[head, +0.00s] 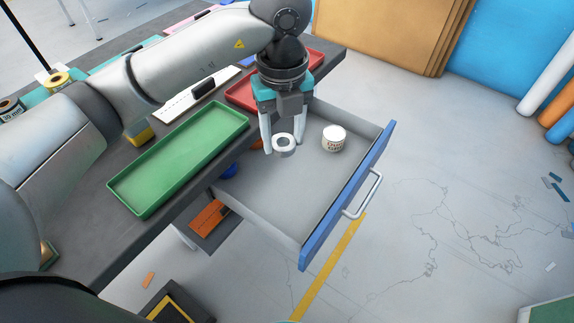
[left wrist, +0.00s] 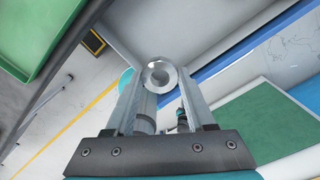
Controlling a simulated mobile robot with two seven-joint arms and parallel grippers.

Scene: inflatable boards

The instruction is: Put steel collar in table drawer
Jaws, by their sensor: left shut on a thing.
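The steel collar (head: 284,143) is a pale metal ring held between the fingertips of my left gripper (head: 283,138), over the open table drawer. In the left wrist view the collar (left wrist: 159,75) sits between the two fingers of the left gripper (left wrist: 158,84). The table drawer (head: 285,203) is pulled out, with a grey inside and a blue front; its inside also shows in the left wrist view (left wrist: 200,35). The collar appears above the drawer floor; the exact height is hard to tell. My right gripper is not in view.
A white labelled jar (head: 334,138) stands inside the drawer, right of the collar. A green tray (head: 180,158) and a red tray (head: 245,93) lie on the dark table. The drawer's handle (head: 364,196) sticks out over open floor. The drawer's near part is clear.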

